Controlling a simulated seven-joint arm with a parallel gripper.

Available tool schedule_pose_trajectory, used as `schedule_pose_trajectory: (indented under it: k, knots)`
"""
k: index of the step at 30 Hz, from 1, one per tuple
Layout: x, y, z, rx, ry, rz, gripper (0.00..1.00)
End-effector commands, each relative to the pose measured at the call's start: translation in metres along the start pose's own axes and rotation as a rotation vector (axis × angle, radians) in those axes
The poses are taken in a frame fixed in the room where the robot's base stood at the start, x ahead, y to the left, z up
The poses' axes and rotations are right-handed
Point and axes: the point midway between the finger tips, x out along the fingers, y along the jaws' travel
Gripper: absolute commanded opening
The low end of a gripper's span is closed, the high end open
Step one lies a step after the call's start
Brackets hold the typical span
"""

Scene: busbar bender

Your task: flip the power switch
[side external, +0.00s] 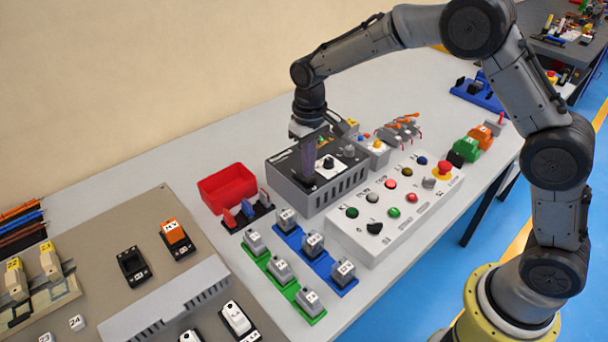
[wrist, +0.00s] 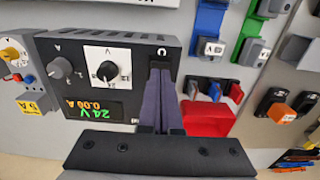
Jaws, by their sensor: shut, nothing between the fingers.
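The grey power supply box (side external: 338,192) stands on the bench; its dark top panel (wrist: 72,44) shows in the wrist view. That panel carries a grey knob (wrist: 60,68), a black knob on a white plate (wrist: 107,71) and a lit display (wrist: 95,111) reading 24 V and 0.00 A. My gripper (side external: 309,180) points down over the panel, its purple fingers together with nothing between them. In the wrist view the fingertips (wrist: 160,72) are at the panel's right end, just below a small white mark. They largely hide the power switch there; its position and any contact cannot be told.
A red bin (side external: 227,187) and a row of coloured levers stand left of the box. A white panel with buttons and a red emergency stop (side external: 443,168) lies to the right. Green and blue rails with grey blocks (side external: 313,245) are in front.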

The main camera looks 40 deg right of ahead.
Motion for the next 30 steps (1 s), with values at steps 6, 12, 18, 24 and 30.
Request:
schedule_pose_trajectory:
  k: [6,12,18,24,30]
  knots:
    - [0.004,0.0,0.0,0.0,-0.002,0.0,0.0]
    - [0.006,0.0,0.0,0.0,-0.002,0.0,0.0]
    - [0.009,0.0,0.0,0.0,-0.001,0.0,0.0]
    - [0.011,0.0,0.0,0.0,-0.001,0.0,0.0]
    - [0.014,0.0,0.0,0.0,-0.001,0.0,0.0]
